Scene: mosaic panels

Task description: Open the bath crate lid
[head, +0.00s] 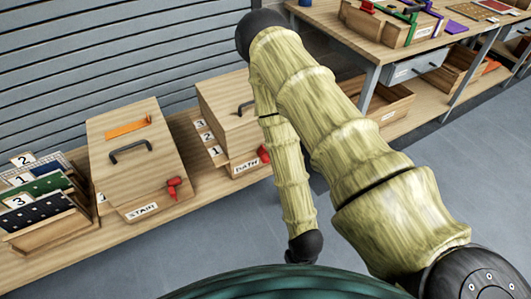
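The bath crate (241,146) is a wooden box on the low bench, with a white label on its front that appears to read BATH. Its wooden lid (218,95) looks shut and carries a dark bar handle (246,107). A red latch-like part (264,153) sits at the front right of the crate. My arm passes in front of the crate's right side and hides part of the lid. My gripper is not in view; the arm runs down to a dark joint near the bottom middle, right of and nearer than the crate.
A second lidded crate (133,178) stands to the left, with a dark handle, an orange strip and a red part. Numbered panels (42,188) stand in a wooden holder at far left. A workbench (345,22) stands at the back right. Grey floor (440,150) is clear on the right.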

